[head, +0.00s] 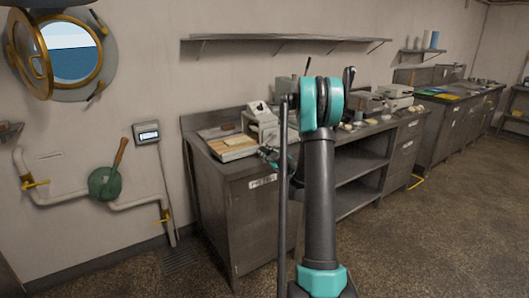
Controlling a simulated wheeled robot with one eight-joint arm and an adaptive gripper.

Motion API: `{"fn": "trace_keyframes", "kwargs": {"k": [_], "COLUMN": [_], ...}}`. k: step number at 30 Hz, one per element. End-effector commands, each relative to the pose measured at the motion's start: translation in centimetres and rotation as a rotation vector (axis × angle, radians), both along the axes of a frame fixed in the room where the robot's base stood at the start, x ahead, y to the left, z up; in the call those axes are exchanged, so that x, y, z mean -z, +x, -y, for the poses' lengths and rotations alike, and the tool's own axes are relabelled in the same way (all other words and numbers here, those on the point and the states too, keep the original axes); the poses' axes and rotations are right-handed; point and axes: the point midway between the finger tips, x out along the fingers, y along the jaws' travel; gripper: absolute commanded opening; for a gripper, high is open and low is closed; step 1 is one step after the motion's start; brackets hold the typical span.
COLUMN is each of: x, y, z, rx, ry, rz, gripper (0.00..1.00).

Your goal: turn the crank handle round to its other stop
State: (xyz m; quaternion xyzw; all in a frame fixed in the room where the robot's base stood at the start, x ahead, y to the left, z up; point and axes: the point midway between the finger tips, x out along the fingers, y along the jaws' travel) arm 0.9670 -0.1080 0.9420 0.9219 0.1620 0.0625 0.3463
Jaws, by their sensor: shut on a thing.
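My gripper (268,154) is small in the head view, at the near left end of the long counter, just in front of a pale machine (262,126). Part of it and its wrist are hidden behind my own upright arm. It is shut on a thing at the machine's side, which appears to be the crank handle. The handle is too small and covered to make out its shape or angle.
A green disc (104,184) with a wooden lever sits on the wall pipe at left. A shelf (285,40) hangs above. The floor (420,230) at right is clear.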

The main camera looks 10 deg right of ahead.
Motion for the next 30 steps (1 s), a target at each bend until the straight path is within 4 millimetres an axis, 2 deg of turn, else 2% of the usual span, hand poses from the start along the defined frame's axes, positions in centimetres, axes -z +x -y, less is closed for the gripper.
{"fn": "trace_keyframes", "kwargs": {"k": [5, 6, 11, 22, 26, 30], "x": [0.3, 0.3, 0.2, 0.1, 0.1, 0.1], "y": [-0.1, -0.1, -0.1, -0.5, -2.1, -4.8], "z": [0.0, 0.0, 0.0, 0.2, 0.8, 1.8], "rx": [0.0, 0.0, 0.0, 0.001, 0.002, 0.003], "ry": [-0.007, -0.008, -0.006, -0.004, -0.004, -0.004], "rz": [-0.003, -0.002, -0.002, -0.002, -0.001, -0.001], "gripper": [0.0, 0.22, 0.41, 0.41, 0.41, 0.41]}}
